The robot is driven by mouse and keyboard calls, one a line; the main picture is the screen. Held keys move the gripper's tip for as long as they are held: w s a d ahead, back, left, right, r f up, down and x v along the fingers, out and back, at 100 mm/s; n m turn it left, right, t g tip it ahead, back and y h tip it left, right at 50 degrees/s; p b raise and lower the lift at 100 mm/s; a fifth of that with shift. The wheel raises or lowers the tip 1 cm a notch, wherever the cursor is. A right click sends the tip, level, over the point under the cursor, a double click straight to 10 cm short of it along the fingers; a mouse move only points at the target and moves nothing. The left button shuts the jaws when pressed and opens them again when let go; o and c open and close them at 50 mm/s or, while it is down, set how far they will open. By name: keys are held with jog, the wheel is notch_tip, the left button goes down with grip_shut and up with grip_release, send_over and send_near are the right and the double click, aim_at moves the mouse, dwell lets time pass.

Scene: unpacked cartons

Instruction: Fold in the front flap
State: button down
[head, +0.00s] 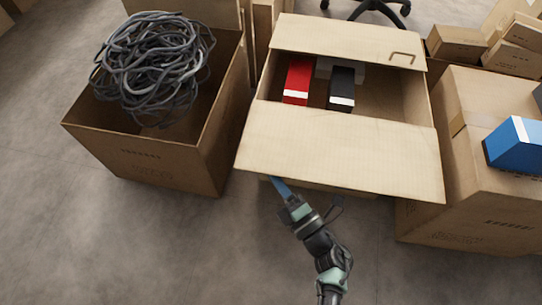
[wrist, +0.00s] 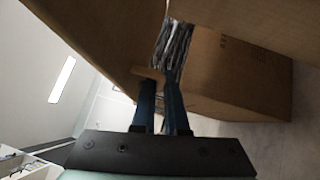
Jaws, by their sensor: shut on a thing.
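The open carton (head: 418,100) stands in the middle of the head view. Its front flap (head: 340,150) is spread outward from the front rim, towards me, and covers most of the carton's front wall. My gripper (head: 275,181) is at the left part of the flap's near edge, with its blue fingers partly hidden under it. In the wrist view my gripper (wrist: 162,82) has a tan cardboard edge at its fingertips. It is shut on the front flap. How deep the flap sits between the fingers is hidden.
Inside the carton lie a red box (head: 298,78) and a black box (head: 342,86). A carton of tangled cables (head: 155,62) stands at left. Another carton (head: 460,185) bearing a blue box (head: 514,146) stands close at right. The floor in front is clear.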

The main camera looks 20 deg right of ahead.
aim_at(271, 167)
jog(key=shift+m+g+h, duration=0.4)
jog(key=shift+m+g, duration=0.5)
jog(key=r+p, duration=0.1)
jog(key=p, duration=0.1)
jog(key=r+p, duration=0.2)
jog(key=p, duration=0.1)
jog(key=r+p, duration=0.1)
jog(key=p, duration=0.1)
jog(key=shift+s+r+p, duration=0.25)
jog(key=shift+r+p, duration=0.05)
jog(key=r+p, duration=0.1)
jog(key=p, duration=0.2)
jog(key=r+m+g+p, duration=0.1)
jog(key=r+p, duration=0.1)
jog(key=p, duration=0.2)
jog(key=r+m+g+p, duration=0.1)
jog(key=r+p, duration=0.1)
jog(key=p, duration=0.2)
jog(key=shift+w+d, duration=0.2)
jog(key=shift+w, duration=0.1)
jog(key=w+d+r+m+g+y+p, duration=0.2)
jog(key=w+d+r+m+g+p, duration=0.3)
jog(key=w+r, duration=0.5)
jog(key=shift+w+d+r+m+g+y+p, duration=0.35)
jog(key=shift+w+d+g+p, duration=0.45)
jog(key=shift+d+g, duration=0.85)
jog(key=shift+w+a, duration=0.1)
jog(key=shift+a, duration=0.1)
